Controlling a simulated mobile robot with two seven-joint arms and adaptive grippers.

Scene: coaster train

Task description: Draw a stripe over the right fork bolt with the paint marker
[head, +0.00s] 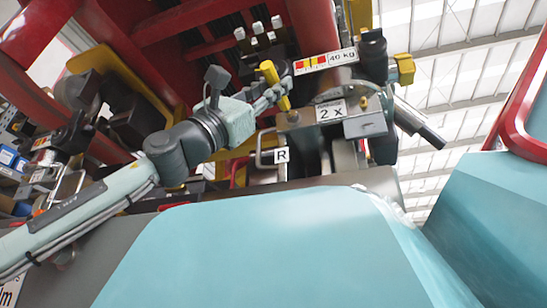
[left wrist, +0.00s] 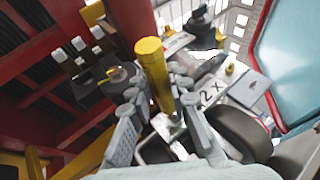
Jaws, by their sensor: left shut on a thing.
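The yellow paint marker (head: 270,72) is held by my left gripper (head: 272,96), which reaches in from the left in the head view. In the left wrist view the marker (left wrist: 154,68) stands between the two fingers of the gripper (left wrist: 158,92), which are shut on it. Its lower end is close to the grey metal block with the "2 X" plate (head: 331,111); I cannot tell whether it touches. A small brass-coloured bolt head (head: 363,103) shows right of the plate, also in the left wrist view (left wrist: 231,69). My right gripper is not in view.
A "40 kg" plate (head: 341,57) and a dark cylinder (head: 373,50) are above the block. A grey box (head: 365,127) and an "R" tag (head: 281,156) are around it. Red frame beams (head: 190,20) stand behind. A red-edged teal body (head: 500,190) is at right.

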